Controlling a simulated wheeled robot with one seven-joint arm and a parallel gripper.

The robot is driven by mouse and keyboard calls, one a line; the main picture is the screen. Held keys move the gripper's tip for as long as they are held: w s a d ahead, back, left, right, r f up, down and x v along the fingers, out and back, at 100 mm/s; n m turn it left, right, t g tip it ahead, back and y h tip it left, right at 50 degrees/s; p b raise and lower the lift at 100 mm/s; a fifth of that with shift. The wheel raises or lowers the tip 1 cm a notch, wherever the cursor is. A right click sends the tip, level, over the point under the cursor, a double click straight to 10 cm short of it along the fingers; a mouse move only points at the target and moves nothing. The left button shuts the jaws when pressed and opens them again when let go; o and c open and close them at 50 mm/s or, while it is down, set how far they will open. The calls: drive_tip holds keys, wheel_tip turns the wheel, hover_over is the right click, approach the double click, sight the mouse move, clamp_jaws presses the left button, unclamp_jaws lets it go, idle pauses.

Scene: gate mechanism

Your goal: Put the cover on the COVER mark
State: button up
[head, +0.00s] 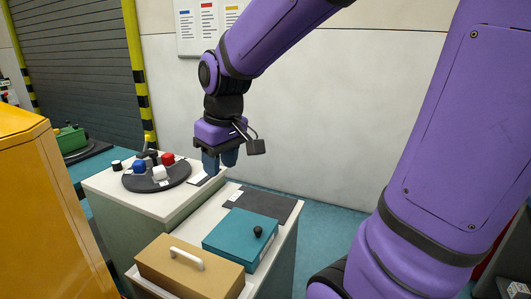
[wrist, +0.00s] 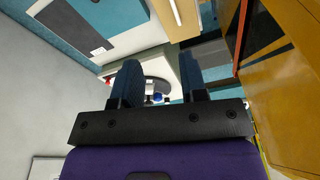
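A teal flat box or lid with a black knob (head: 241,240) lies on the low white bench. A tan lid with a white handle (head: 187,271) lies in front of it. I cannot tell from the pictures which is the cover. A dark grey mat (head: 270,204) with a small white label lies behind the teal piece; the label is too small to read. The mat also shows in the wrist view (wrist: 80,22). My gripper (head: 220,163) points down above the right edge of the taller cabinet. Its fingers (wrist: 158,80) are apart with nothing held between them.
A black round disc (head: 157,179) with blue, red, white and black pieces stands on the taller white cabinet (head: 130,202), left of my gripper. A yellow cabinet (head: 45,220) stands at the left. A wall with a notice board (head: 203,25) is behind.

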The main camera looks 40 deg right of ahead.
drive_tip(key=s+r+m+t, duration=0.1)
drive_tip(key=s+r, duration=0.1)
drive_tip(key=s, duration=0.4)
drive_tip(key=s+d+r+m+t, duration=0.1)
drive_tip(key=s+r+t, duration=0.1)
drive_tip(key=s, duration=0.4)
drive_tip(key=shift+v, duration=0.85)
drive_tip(key=shift+w, duration=0.1)
